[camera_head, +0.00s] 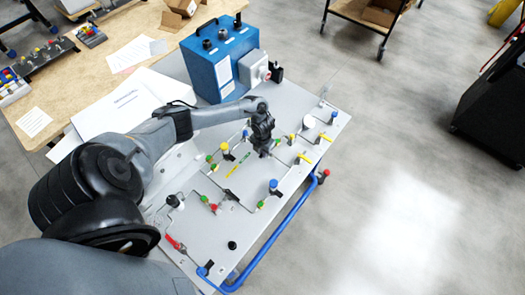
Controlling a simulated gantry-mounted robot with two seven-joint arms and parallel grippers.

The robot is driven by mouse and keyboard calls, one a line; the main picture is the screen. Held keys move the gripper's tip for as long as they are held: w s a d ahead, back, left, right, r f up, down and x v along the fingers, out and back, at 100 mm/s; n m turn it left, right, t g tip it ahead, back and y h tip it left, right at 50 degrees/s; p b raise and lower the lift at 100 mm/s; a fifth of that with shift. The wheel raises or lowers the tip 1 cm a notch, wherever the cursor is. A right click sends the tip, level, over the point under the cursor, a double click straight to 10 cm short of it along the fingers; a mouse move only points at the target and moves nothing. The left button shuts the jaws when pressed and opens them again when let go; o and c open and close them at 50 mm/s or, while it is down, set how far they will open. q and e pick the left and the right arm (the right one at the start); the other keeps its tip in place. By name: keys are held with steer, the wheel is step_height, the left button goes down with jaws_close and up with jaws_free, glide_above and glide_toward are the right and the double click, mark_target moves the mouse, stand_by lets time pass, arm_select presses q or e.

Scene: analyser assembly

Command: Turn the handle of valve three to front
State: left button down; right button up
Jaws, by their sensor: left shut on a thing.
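The grey analyser panel (262,222) lies in the middle of the head view and carries several small valves with coloured handles and caps. My left arm reaches in from the left, and its gripper (265,149) is low over the upper middle of the panel. The gripper is shut on a small part there, probably a valve handle, which the dark fingers mostly hide. I cannot read valve numbers, so I cannot tell which one is valve three. Yellow handles (304,158) show just right of the gripper. A red handle (175,243) is at the panel's lower left. My right gripper is not in view.
A blue box (212,62) with a black handle stands behind the panel. Blue-capped (273,184) and other fittings stand up from the panel near the gripper. A blue pipe (270,245) runs along the front edge. A wooden table (85,85) with papers is at left.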

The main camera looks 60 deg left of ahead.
arm_select(q)
steer(key=n, duration=0.2)
steer(key=w+d+n+p, duration=0.1)
steer(key=n, duration=0.1)
steer(key=shift+d+r, duration=0.1)
steer(key=shift+d, duration=0.05)
steer(key=n, duration=0.2)
steer(key=w+d+n+p, duration=0.1)
steer(key=n, duration=0.1)
steer(key=shift+w+n, duration=0.15)
steer(key=shift+n, duration=0.25)
steer(key=n, duration=0.1)
steer(key=w+n, duration=0.1)
steer(key=n, duration=0.2)
steer(key=shift+w+d+n+p, duration=0.1)
steer(key=shift+w+n+p, duration=0.15)
steer(key=shift+n+p, duration=0.1)
steer(key=n, duration=0.1)
steer(key=w+n, duration=0.1)
steer(key=n, duration=0.1)
steer(key=shift+w+a+n, duration=0.15)
steer(key=shift+a+n, duration=0.05)
steer(key=shift+n, duration=0.15)
steer(key=c, duration=1.1)
jaws_free()
